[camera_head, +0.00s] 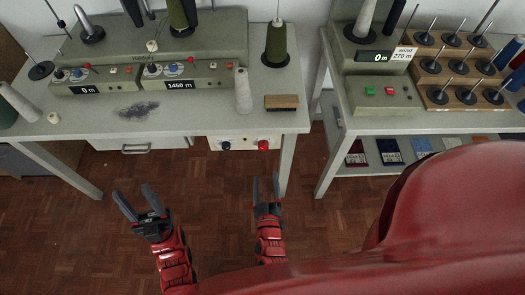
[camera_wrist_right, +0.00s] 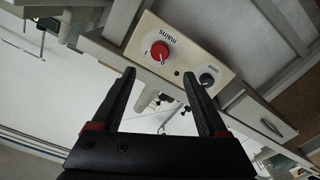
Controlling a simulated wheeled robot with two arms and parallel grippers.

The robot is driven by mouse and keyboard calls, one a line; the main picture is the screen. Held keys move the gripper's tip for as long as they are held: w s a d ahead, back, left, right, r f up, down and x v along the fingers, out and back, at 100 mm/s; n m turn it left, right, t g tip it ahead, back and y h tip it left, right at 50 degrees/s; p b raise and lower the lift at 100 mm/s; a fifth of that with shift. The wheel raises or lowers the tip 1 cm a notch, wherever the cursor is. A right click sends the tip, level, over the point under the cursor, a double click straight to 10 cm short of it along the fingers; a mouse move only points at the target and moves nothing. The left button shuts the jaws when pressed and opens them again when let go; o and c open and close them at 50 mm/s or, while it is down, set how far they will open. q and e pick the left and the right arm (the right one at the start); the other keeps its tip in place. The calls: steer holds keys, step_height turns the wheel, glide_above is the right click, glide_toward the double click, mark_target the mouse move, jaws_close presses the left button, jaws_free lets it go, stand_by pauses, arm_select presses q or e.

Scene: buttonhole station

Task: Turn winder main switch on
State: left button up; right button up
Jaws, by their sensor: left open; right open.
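A cream panel (camera_head: 245,138) hangs under the front edge of the left table, with a red knob (camera_head: 263,145) at its right and a black knob (camera_head: 226,145) at its left. In the right wrist view the red knob (camera_wrist_right: 159,50) has "mains" printed beside it; its exact setting is too small to tell. My right gripper (camera_head: 266,177) is open and empty, in front of and apart from the panel. In the right wrist view its fingers (camera_wrist_right: 159,74) point towards the red knob. My left gripper (camera_head: 131,190) is open and empty, over the floor further left.
A drawer (camera_head: 140,145) is left of the panel. The right table (camera_head: 400,122) holds a spool rack (camera_head: 460,68). The floor (camera_head: 215,185) between grippers is free.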

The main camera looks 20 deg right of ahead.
mark_target(264, 149)
steer(key=p+x, duration=0.1)
steer(key=x, duration=1)
steer(key=shift+w+d+p, duration=0.1)
steer(key=shift+w+p, duration=0.2)
steer(key=shift+w, duration=0.05)
jaws_close()
